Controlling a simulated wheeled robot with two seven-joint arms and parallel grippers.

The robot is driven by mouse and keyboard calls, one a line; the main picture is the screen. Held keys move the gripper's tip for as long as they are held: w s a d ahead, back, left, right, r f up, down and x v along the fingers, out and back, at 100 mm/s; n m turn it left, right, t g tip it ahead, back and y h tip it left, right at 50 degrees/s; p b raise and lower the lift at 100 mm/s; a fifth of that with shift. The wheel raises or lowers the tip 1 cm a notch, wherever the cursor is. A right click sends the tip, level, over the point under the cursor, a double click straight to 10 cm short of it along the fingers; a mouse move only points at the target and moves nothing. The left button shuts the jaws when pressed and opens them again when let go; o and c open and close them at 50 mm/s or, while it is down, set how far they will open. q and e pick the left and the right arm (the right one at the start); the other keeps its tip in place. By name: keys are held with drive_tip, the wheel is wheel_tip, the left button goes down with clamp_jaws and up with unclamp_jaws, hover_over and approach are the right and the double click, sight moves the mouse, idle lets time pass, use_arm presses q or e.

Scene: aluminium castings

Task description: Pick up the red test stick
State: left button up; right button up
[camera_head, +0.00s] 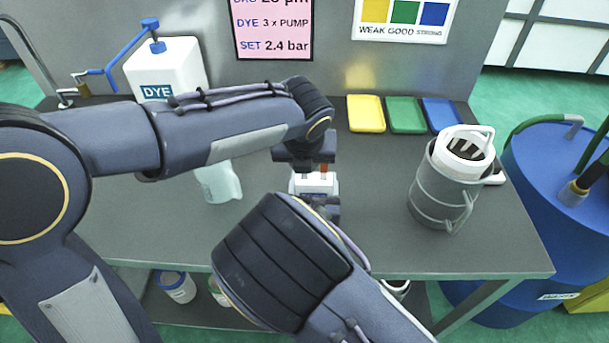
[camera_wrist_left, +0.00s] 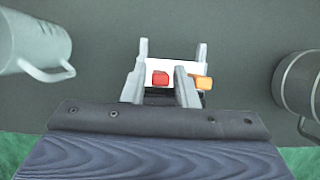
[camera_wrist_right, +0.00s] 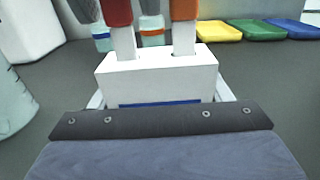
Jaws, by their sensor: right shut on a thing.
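A white stick holder (camera_head: 315,184) stands on the grey bench and holds a red test stick (camera_wrist_right: 118,12) and an orange one (camera_wrist_right: 183,10). My right gripper (camera_wrist_right: 160,95) is shut on the holder, one finger at each side of it. My left gripper (camera_wrist_left: 162,72) is above the holder, pointing down. In the left wrist view its fingers stand on either side of the red stick (camera_wrist_left: 160,78), with gaps visible. The orange stick (camera_wrist_left: 201,82) is just outside its right finger. In the head view my arms hide much of the holder.
A white dye container (camera_head: 165,70) and a pale jug (camera_head: 218,182) are at the left. Yellow (camera_head: 366,113), green (camera_head: 405,114) and blue (camera_head: 443,113) trays lie at the back. A grey canister (camera_head: 440,195) is at the right. The bench's front right is clear.

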use_arm(q)
drive_tip(key=shift+w+f, duration=0.25)
drive_tip(key=shift+f, duration=0.25)
clamp_jaws()
drive_tip(key=shift+r, duration=0.1)
wheel_tip(320, 180, up, 10)
drive_tip(key=shift+f, duration=0.1)
